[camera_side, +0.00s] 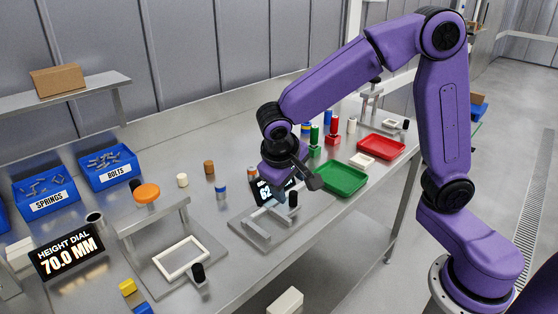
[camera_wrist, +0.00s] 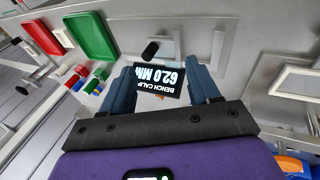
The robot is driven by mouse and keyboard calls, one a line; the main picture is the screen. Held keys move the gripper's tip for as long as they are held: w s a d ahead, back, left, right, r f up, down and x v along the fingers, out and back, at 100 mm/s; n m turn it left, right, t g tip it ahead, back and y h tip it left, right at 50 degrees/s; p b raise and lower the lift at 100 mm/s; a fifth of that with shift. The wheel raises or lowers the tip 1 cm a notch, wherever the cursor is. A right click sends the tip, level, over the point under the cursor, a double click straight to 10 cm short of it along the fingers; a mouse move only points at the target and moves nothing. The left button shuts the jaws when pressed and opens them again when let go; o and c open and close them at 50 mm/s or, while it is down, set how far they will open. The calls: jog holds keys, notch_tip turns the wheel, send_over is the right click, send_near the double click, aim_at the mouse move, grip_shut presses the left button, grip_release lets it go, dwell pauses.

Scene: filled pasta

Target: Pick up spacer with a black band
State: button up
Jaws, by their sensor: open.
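My gripper (camera_side: 296,183) hangs over the bench caliper at the middle of the bench. In the wrist view its two blue-grey fingers (camera_wrist: 163,84) are apart, with the caliper's 62.0 mm display (camera_wrist: 160,80) seen between them. No spacer is held that I can see. I cannot make out for certain a spacer with a black band. A blue spacer with a pale band and an orange part (camera_side: 221,190) stands left of the caliper. A brown spacer (camera_side: 209,167) and a cream spacer (camera_side: 182,180) stand behind it.
Green tray (camera_side: 342,178) and red tray (camera_side: 381,147) lie to the right, with several coloured cylinders (camera_side: 314,135) behind. Blue bins (camera_side: 108,167) stand at the back. The bench middle has free room.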

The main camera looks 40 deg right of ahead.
jog(key=w+d+f+m+h, duration=0.35)
jog(key=w+m, duration=0.45)
jog(key=w, duration=0.3)
jog(key=w+d+f+m+h, duration=0.2)
jog(key=w+d+m+h, duration=0.15)
jog(key=w+m, duration=0.6)
jog(key=shift+n, duration=0.55)
jog(key=x, duration=0.5)
jog(key=w+x, duration=0.1)
jog(key=x, duration=0.5)
jog(key=w+x, duration=0.1)
jog(key=x, duration=0.5)
jog(key=shift+r, duration=0.25)
grip_shut()
